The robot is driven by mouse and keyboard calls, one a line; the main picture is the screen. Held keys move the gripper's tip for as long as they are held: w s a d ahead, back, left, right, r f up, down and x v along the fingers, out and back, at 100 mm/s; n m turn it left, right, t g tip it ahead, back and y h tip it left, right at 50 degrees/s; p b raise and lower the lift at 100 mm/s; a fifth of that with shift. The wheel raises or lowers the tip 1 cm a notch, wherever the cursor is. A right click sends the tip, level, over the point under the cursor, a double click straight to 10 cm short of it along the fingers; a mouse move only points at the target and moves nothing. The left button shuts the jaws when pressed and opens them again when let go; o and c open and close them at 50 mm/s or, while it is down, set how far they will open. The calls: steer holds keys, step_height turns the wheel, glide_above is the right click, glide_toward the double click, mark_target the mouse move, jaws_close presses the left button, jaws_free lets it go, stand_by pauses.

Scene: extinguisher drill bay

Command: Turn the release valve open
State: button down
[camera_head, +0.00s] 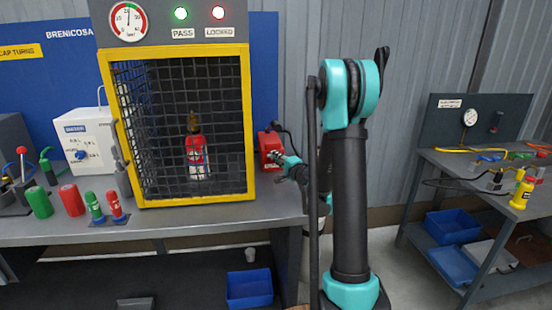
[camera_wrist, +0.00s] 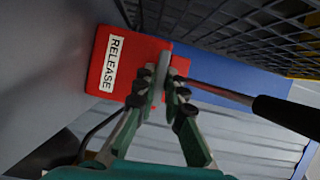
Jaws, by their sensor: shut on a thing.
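The release valve is a red box (camera_wrist: 140,62) with a white RELEASE label, fixed at the right side of the yellow-framed cage. In the head view the red box (camera_head: 268,146) sits just above the bench. My gripper (camera_wrist: 165,92) is shut on the thin grey valve handle (camera_wrist: 163,66) in front of the box; the fingers hide part of it. In the head view my gripper (camera_head: 280,158) is at the box's right side. A thin reddish rod with a black grip (camera_wrist: 285,115) runs right from behind the fingers.
The mesh cage (camera_head: 248,120) holds a red extinguisher (camera_head: 196,155). Coloured cylinders (camera_head: 72,199) stand on the bench left of the cage. Another bench (camera_head: 450,165) stands right.

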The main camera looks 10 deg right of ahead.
steer(key=n+g+h, duration=0.1)
steer(key=n, duration=0.1)
steer(key=n+g, duration=0.1)
steer(key=n, duration=0.2)
steer(key=shift+r+h, duration=0.15)
steer(key=shift+h, duration=0.25)
steer(key=shift+s+n, duration=0.1)
steer(key=shift+n, duration=0.2)
steer(key=c, duration=1.6)
jaws_free()
steer(key=v, duration=1.2)
steer(key=shift+r, duration=0.1)
